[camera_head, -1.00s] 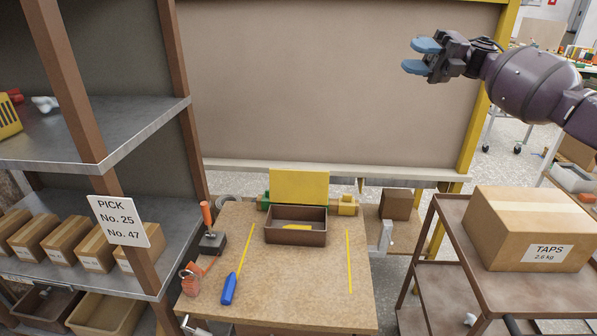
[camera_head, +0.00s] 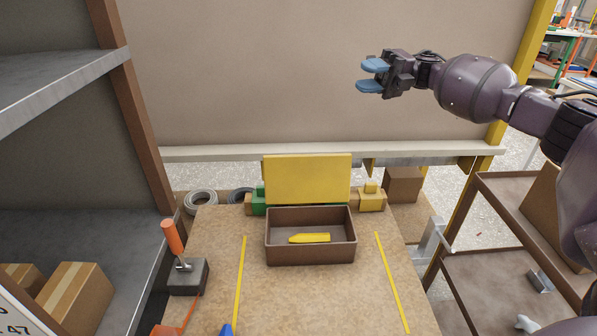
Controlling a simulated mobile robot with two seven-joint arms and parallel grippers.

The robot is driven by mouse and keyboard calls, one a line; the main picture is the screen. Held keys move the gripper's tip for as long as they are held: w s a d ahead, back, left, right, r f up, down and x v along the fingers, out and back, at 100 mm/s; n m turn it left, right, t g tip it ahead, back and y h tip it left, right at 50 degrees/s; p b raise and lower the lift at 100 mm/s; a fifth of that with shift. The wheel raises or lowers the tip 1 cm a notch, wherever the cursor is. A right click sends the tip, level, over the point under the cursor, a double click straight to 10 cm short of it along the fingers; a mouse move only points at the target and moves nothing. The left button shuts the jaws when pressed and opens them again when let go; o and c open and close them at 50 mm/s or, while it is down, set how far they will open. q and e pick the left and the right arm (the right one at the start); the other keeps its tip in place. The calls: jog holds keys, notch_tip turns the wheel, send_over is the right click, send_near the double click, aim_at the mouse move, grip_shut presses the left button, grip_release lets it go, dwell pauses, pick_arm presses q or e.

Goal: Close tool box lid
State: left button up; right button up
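The tool box (camera_head: 310,254) is a brown open box on the wooden work table, between two yellow lines. Its yellow lid (camera_head: 307,178) stands upright at the box's back edge, so the box is open. A yellow object (camera_head: 309,238) lies inside. My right gripper (camera_head: 372,76) has blue fingertips with a gap between them. It is open and empty, high up and to the right of the lid, apart from it. My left gripper is not in view.
A black block with an orange handle (camera_head: 172,238) stands at the table's left. A grey shelf (camera_head: 60,250) rises at the left, and a brown cart (camera_head: 510,225) stands at the right. The table (camera_head: 330,300) in front of the box is clear.

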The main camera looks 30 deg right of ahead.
aim_at(311, 165)
jog(key=w+f+m+b, duration=0.35)
jog(key=f+b, duration=0.35)
jog(key=f, duration=1.5)
jog(key=shift+n, duration=0.25)
jog(key=a, duration=0.7)
jog(key=w+a+p, duration=0.1)
jog(key=a, duration=0.2)
jog(key=shift+w+a+r, duration=0.1)
jog(key=shift+a, duration=0.3)
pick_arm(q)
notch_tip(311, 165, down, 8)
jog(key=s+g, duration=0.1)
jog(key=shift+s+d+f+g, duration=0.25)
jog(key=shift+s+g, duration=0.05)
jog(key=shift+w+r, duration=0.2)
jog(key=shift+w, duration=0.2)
pick_arm(e)
grip_shut()
